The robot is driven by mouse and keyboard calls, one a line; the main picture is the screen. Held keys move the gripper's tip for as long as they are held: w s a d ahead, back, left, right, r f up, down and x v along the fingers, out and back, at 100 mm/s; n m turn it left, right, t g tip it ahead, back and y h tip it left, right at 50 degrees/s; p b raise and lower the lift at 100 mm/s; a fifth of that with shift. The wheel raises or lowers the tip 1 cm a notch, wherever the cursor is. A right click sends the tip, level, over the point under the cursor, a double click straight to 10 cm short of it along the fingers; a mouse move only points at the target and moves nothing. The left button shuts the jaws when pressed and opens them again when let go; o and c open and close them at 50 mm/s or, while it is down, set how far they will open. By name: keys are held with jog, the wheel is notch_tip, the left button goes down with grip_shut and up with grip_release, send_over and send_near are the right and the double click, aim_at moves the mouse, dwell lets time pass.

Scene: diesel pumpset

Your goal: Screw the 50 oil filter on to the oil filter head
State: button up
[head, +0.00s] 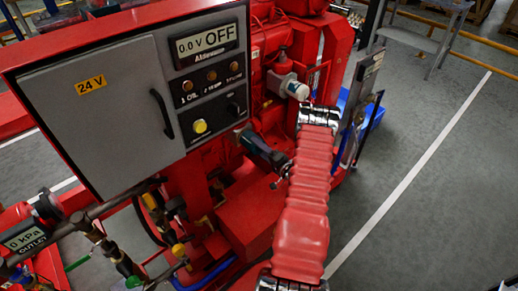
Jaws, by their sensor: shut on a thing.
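A white cylinder (297,89), which looks like a filter, sits against a grey head-like fitting (277,81) on the red engine, just left of the far end of my red-sleeved arm. I cannot read a number on it, so I cannot tell whether it is the 50 oil filter. I cannot make out my gripper: the far part of my arm is hidden behind its own red sleeve. A dark clamp-like part (262,150) sticks out left of the sleeve, and I cannot tell what it belongs to. No other filter is clearly visible.
The grey control panel (112,105), marked 24 V, fills the left side close to the engine (262,38). Pipes and an outlet gauge (25,239) are at lower left. A grey upright (370,75) stands right of my arm.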

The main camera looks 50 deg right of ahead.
jog(key=shift+r, duration=0.1)
jog(key=c, duration=0.7)
jog(key=m, duration=0.4)
jog(key=shift+w+r+m, duration=0.1)
jog(key=shift+m, duration=2.3)
